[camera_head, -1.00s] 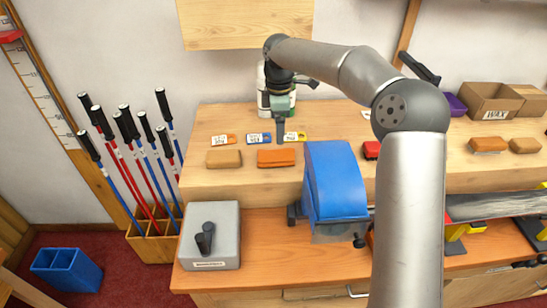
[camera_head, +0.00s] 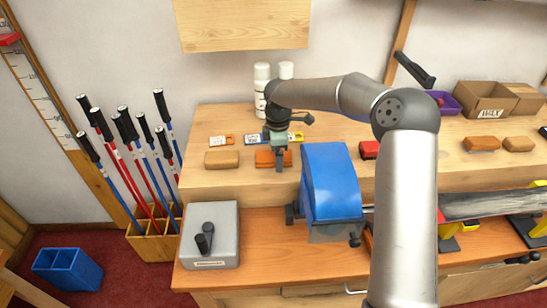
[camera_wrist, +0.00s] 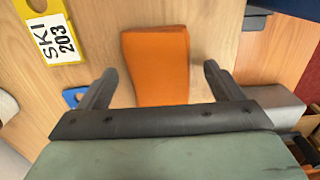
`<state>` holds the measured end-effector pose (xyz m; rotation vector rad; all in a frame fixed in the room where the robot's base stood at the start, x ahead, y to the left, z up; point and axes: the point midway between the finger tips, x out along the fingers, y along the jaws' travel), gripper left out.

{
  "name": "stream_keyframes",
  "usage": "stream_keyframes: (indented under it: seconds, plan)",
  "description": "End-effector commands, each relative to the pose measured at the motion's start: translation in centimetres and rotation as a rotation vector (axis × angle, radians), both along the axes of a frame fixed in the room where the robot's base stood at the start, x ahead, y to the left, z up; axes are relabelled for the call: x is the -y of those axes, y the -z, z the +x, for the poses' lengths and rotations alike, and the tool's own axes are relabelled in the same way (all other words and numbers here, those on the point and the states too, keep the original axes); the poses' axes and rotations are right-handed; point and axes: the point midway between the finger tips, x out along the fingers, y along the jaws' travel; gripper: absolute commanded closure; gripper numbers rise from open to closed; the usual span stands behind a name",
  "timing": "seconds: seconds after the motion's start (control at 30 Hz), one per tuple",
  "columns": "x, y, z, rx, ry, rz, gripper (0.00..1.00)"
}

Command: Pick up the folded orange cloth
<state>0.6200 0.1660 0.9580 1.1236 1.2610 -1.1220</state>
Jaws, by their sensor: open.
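The folded orange cloth (camera_head: 262,159) lies flat on the raised wooden shelf of the bench, left of the blue machine. My gripper (camera_head: 280,170) is over the cloth's right part in the head view and hides some of it. In the wrist view the cloth (camera_wrist: 156,65) lies between and ahead of the two fingers of my gripper (camera_wrist: 160,85). The fingers stand apart, one on each side of it, with nothing held. Its near end is hidden behind the gripper body. I cannot tell how high the fingers are above the shelf.
A tan block (camera_head: 222,159) lies left of the cloth. The blue machine (camera_head: 333,180) stands close on the right. Tags, including a yellow one (camera_wrist: 50,35), lie behind the cloth. White bottles (camera_head: 262,85) stand at the back. A grey box (camera_head: 210,235) sits on the lower bench.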

Motion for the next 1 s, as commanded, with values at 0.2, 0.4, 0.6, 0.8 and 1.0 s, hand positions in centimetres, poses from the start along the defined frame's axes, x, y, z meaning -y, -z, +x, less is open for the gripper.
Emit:
stream_keyframes:
  seconds: [0.2,0.4,0.6,0.8,1.0]
  plan:
    - [0.0,0.0,0.0,0.000,0.000,0.000,0.52]
    - [0.0,0.0,0.0,0.000,0.000,0.000,0.61]
    - [0.0,-0.6,0.0,0.000,0.000,-0.001,0.61]
    - [0.0,-4.1,0.1,0.005,0.000,0.000,0.61]
    - [-0.1,-7.9,0.0,0.003,-0.001,0.001,0.61]
